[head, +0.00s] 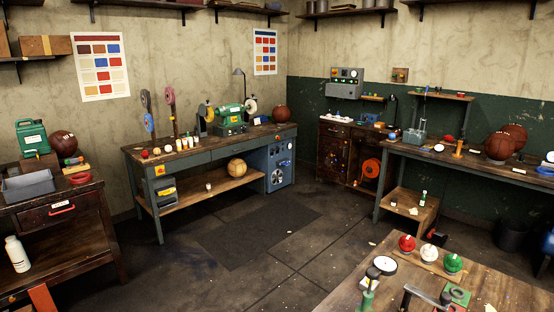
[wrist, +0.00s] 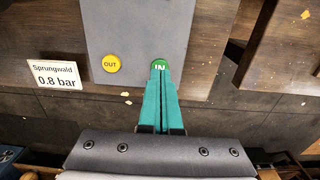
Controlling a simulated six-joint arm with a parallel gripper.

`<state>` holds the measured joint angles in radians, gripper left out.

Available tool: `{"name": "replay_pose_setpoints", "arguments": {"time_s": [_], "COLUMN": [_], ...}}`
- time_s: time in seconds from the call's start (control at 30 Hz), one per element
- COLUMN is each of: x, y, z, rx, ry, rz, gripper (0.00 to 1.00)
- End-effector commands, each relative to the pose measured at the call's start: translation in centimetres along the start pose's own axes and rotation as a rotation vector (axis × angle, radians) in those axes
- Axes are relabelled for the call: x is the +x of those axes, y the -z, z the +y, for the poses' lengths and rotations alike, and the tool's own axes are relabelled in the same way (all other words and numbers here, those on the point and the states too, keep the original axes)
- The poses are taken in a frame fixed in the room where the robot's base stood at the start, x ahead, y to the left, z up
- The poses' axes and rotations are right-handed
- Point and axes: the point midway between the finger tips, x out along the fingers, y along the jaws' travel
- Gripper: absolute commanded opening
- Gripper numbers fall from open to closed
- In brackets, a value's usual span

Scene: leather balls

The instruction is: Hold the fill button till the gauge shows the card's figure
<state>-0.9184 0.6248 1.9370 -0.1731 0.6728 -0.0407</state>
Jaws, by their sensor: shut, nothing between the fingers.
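In the wrist view my gripper (wrist: 161,74) has its two teal fingers shut together with nothing between them. Their tips overlap the lower edge of the green IN button (wrist: 159,63); I cannot tell whether they press it. A yellow OUT button (wrist: 111,63) sits to its left on the same grey panel (wrist: 140,25). Left of the panel, a white card (wrist: 56,75) reads "Sprungwald 0.8 bar". In the head view a round white-faced dial (head: 385,265), possibly the gauge, stands on the front table; its reading is too small to make out. I cannot make out my gripper in the head view.
The front table (head: 510,292) also bears red (head: 407,243), white (head: 428,252) and green (head: 453,263) round-topped items close together. Workbenches with balls and tools line the walls. The floor (head: 255,235) between them is largely clear.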

Motion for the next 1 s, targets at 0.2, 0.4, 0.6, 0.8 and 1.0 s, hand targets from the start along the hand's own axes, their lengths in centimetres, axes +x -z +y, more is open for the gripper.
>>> {"name": "replay_pose_setpoints", "arguments": {"time_s": [0.2,0.4,0.6,0.8,1.0], "x": [0.5,1.2,1.8,2.0,2.0], "y": [0.0,0.0,0.0,0.0,0.0], "z": [0.0,0.0,0.0,0.0,0.0], "rx": [0.0,0.0,0.0,0.0,0.0], "ry": [0.0,0.0,0.0,0.0,0.0], "rz": [0.0,-0.001,0.0,0.0,0.0], "gripper": [0.0,0.0,0.0,0.0,0.0]}}
